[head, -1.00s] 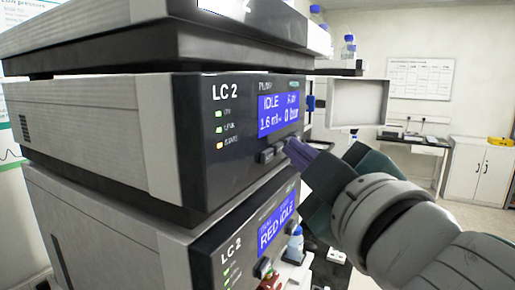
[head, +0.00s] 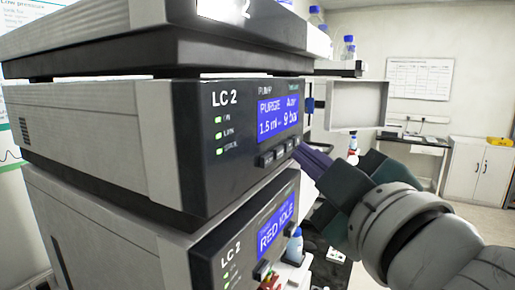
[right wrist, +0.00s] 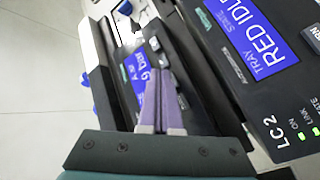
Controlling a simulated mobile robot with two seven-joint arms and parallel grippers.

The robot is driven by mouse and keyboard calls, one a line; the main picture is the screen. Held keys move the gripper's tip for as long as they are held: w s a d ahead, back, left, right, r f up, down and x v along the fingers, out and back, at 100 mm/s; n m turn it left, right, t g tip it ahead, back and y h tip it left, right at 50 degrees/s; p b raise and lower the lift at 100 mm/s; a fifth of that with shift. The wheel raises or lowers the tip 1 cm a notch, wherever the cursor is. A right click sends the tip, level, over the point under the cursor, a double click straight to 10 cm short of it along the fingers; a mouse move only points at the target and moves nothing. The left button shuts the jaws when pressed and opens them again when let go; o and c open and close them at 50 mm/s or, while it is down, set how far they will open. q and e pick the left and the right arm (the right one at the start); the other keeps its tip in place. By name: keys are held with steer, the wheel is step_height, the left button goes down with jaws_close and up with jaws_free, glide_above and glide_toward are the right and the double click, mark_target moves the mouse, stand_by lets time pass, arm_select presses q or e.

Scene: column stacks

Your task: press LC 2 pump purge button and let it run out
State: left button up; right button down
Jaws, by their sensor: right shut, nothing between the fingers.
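The LC 2 pump module (head: 190,140) sits in the column stack in the head view. Its blue screen (head: 278,116) reads PURGE, 1.5 ml and 9 bar. Its three status lights (head: 219,135) are all green. A row of dark buttons (head: 275,154) lies below the screen. My right gripper (head: 301,152) is shut and empty, its purple fingertips just off the right end of the button row. In the right wrist view the shut fingers (right wrist: 160,85) point at the pump panel. My left gripper is not in view.
Below sits another LC 2 module whose screen (head: 276,227) reads RED IDLE. A white open panel (head: 357,104) stands out right of the stack. Small bottles (head: 294,246) stand beside the lower module. A white cabinet (head: 478,171) is at the far right.

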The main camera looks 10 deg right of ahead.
steer(key=shift+s+d+p, duration=0.3)
steer(key=shift+s+d, duration=0.4)
steer(key=shift+d, duration=0.35)
steer(key=shift+s+d+p, duration=0.3)
steer(key=shift+s+d, duration=0.4)
steer(key=shift+d, duration=0.3)
steer(key=s+d+f+m+g+h+p, duration=0.2)
steer(key=s+d+f+m+g+h, duration=0.1)
steer(key=s+d+f+m+g, duration=0.15)
steer(key=s+f+m+g+p, duration=0.1)
steer(key=s+f+g, duration=0.3)
steer(key=s, duration=0.5)
steer(key=s+f+m+g+p, duration=0.2)
steer(key=s+f+m+g, duration=0.2)
steer(key=s, duration=0.6)
steer(key=shift+s+g, duration=0.2)
steer(key=shift+g, duration=1.05)
steer(key=shift+a, duration=0.1)
